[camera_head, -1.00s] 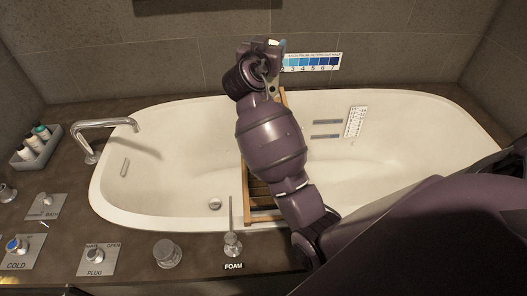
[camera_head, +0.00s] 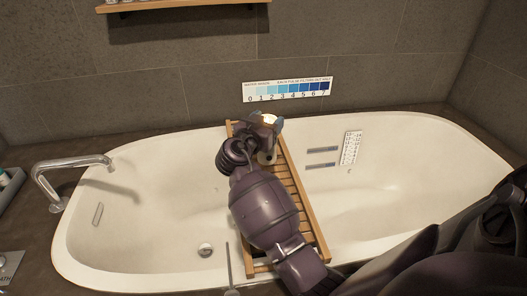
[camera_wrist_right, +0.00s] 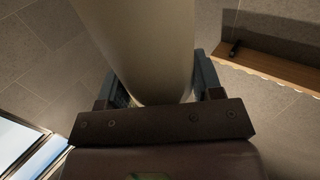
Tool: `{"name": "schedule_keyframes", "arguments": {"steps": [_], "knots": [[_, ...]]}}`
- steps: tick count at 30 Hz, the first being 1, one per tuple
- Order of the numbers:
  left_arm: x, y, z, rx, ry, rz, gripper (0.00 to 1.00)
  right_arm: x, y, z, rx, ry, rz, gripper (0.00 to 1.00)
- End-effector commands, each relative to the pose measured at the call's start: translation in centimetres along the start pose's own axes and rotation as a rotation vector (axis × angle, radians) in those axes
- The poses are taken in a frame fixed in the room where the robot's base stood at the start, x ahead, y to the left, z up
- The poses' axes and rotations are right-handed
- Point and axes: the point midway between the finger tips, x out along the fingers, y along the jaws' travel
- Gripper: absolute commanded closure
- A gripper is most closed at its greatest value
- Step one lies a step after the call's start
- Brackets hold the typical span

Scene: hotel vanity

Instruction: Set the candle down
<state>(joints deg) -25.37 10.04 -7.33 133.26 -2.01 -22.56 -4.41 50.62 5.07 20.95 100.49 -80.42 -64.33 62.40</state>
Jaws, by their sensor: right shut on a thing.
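The candle is a pale, smooth cylinder (camera_wrist_right: 145,45) that fills the middle of the right wrist view between my fingers. In the head view only a small whitish part of the candle (camera_head: 268,119) shows at my right gripper (camera_head: 266,124). My right gripper is shut on it, over the far end of the wooden bath tray (camera_head: 307,205). The arm hides much of the tray and most of the candle. I cannot tell whether the candle touches the tray. My left gripper is not in view.
The tray lies across the white bathtub (camera_head: 400,140). A tap (camera_head: 75,163) stands at the left rim. A blue numbered strip (camera_head: 288,89) is on the wall behind, and a wooden shelf (camera_head: 185,5) is above. The tray's visible right-hand slats look clear.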

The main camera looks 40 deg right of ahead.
Motion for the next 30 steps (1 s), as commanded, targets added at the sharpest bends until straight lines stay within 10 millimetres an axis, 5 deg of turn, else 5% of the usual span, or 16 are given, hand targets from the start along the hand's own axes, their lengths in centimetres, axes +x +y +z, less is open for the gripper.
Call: {"name": "schedule_keyframes", "arguments": {"steps": [3,11,19,30], "knots": [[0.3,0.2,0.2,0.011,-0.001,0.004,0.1,0.0,0.0,2.5,-0.008,0.0,0.0,0.84],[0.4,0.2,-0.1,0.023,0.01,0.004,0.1,0.0,0.0,4.1,-0.002,0.001,-0.001,0.84],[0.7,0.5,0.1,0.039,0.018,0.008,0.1,0.0,0.1,8.5,-0.008,-0.001,0.0,0.84],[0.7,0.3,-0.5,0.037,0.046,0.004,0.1,0.0,0.0,9.0,0.002,0.002,0.0,0.84]]}}
